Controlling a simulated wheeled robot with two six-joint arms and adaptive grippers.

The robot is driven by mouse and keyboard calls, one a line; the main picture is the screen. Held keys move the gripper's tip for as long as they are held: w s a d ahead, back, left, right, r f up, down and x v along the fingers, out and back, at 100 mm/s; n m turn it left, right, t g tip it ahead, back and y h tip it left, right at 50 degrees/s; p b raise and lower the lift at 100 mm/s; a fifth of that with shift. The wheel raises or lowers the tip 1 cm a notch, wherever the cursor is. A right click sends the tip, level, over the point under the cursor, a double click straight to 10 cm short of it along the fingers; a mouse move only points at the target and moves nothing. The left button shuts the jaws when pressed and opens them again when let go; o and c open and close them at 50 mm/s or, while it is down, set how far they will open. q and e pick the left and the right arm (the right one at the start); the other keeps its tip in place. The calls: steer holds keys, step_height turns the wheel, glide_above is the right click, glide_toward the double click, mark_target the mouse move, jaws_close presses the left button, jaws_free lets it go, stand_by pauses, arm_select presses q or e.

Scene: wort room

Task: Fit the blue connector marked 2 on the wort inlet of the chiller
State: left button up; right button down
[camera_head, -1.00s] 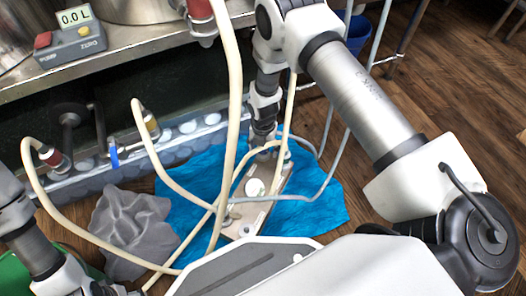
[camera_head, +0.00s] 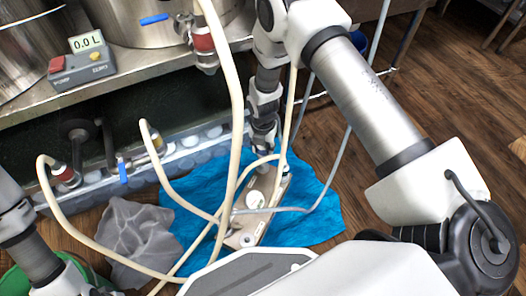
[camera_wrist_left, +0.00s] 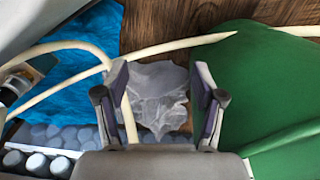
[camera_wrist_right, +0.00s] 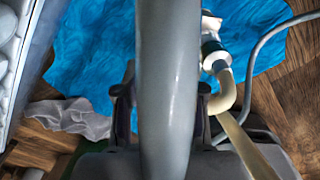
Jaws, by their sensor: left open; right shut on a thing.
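The chiller (camera_head: 262,188) is a flat pale plate with round white fittings, lying on a blue cloth. My right gripper (camera_head: 265,146) is just beyond and above its far end, pointing down. In the right wrist view a thick grey hose (camera_wrist_right: 168,70) runs up between its fingers, and the jaws are shut on it. The hose's end is hidden, so I cannot see a blue connector or a mark 2. Which fitting is the wort inlet cannot be told. My left gripper (camera_wrist_left: 160,100) is open and empty, above a crumpled grey cloth (camera_wrist_left: 158,90).
Several cream hoses (camera_head: 234,90) loop across the chiller and floor. A steel bench (camera_head: 150,60) with kettles and a pump box (camera_head: 82,66) stands behind. A valve with a blue handle (camera_head: 122,172) is at the left. A green tub (camera_wrist_left: 260,80) is near my left gripper. Wooden floor is clear at right.

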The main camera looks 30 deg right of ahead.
step_height(320, 180, up, 2)
steer(key=shift+r, duration=0.25)
arm_select(q)
steer(key=shift+r, duration=0.65)
steer(key=shift+r+p, duration=0.1)
steer(key=shift+p, duration=0.2)
arm_select(e)
step_height(320, 180, up, 4)
steer(key=p, duration=0.4)
steer(key=shift+r, duration=0.25)
arm_select(q)
step_height(320, 180, up, 4)
steer(key=shift+r, duration=0.1)
